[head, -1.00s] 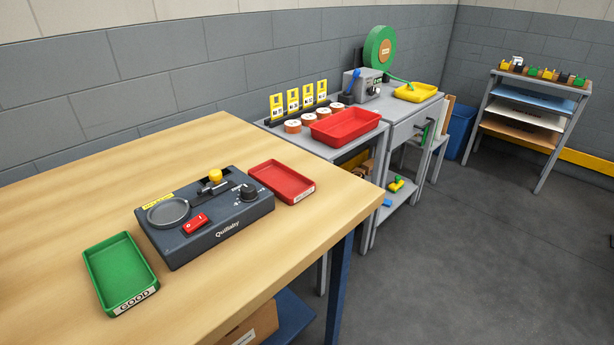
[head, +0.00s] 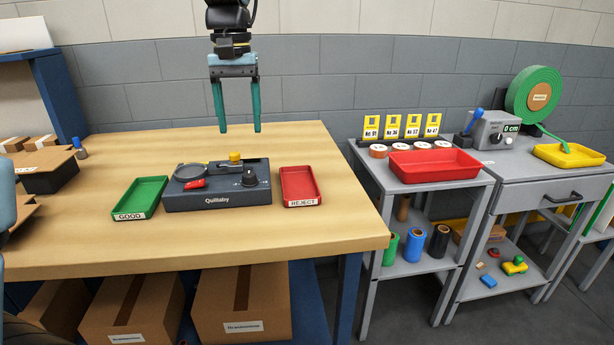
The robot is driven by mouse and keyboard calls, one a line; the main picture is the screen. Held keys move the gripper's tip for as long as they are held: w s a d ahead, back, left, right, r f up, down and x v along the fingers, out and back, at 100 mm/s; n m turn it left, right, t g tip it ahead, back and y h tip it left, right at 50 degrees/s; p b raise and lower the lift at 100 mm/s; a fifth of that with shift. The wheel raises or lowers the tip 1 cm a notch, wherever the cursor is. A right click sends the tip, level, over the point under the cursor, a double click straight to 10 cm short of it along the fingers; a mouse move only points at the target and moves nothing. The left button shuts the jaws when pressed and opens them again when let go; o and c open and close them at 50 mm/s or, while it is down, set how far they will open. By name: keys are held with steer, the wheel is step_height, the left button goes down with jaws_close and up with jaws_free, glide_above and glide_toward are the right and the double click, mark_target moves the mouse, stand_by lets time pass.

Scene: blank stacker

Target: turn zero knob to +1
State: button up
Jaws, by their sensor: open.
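The dark grey Quillaby device (head: 217,201) sits on the wooden table. Its black knob (head: 249,178), on the right of its top, has a pale pointer mark; the scale marks around it are too small to read here. A yellow knob (head: 235,158), a red switch (head: 194,183) and a round grey pan (head: 189,171) are also on it. My gripper (head: 238,130) hangs above and behind the device, teal fingers pointing down, open and empty, apart from everything.
A green GOOD tray (head: 121,212) stands left of the device and a red REJECT tray (head: 317,199) right of it. Open cartons (head: 50,160) lie at the table's left. The wooden table top (head: 330,240) in front is clear.

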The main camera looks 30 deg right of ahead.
mark_target(249, 174)
steer(key=f, duration=0.7)
steer(key=f+p, duration=0.1)
steer(key=f, duration=0.2)
steer(key=shift+s+d+f, duration=0.25)
steer(key=shift+f, duration=0.1)
steer(key=shift+c, duration=0.3)
jaws_close()
